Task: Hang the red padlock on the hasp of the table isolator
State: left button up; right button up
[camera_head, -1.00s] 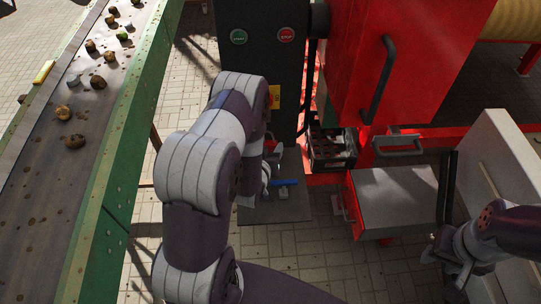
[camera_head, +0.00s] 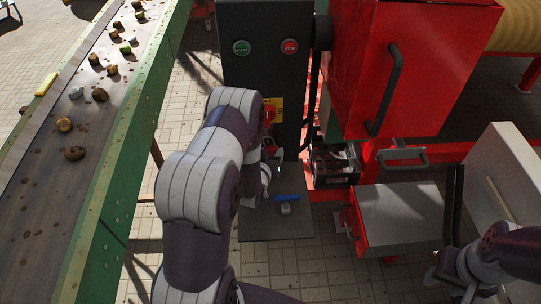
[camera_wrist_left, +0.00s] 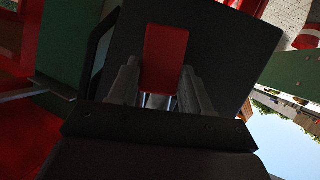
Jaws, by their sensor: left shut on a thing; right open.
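The red padlock (camera_wrist_left: 165,58) is between the two fingers of my left gripper (camera_wrist_left: 162,88) in the left wrist view, with bright metal legs below its red body. In the head view my left gripper (camera_head: 268,160) is in front of the dark cabinet, largely hidden by my arm; the padlock cannot be made out clearly there. The isolator (camera_head: 270,112), red on a yellow plate, is on the cabinet front just above that gripper. I cannot make out its hasp. My right gripper (camera_head: 440,276) is open and empty at the lower right, partly hidden by my arm.
A dark shelf (camera_head: 258,227) below the cabinet bears a small blue-topped object (camera_head: 287,198). A conveyor (camera_head: 45,190) with several potatoes runs along the left. A red machine housing (camera_head: 410,70), a black crate (camera_head: 334,163) and a grey-topped box (camera_head: 400,210) stand to the right.

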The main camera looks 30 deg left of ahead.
dwell(0.3)
pick_arm(q)
jog(key=o, duration=1.2)
jog(key=shift+c, duration=0.2)
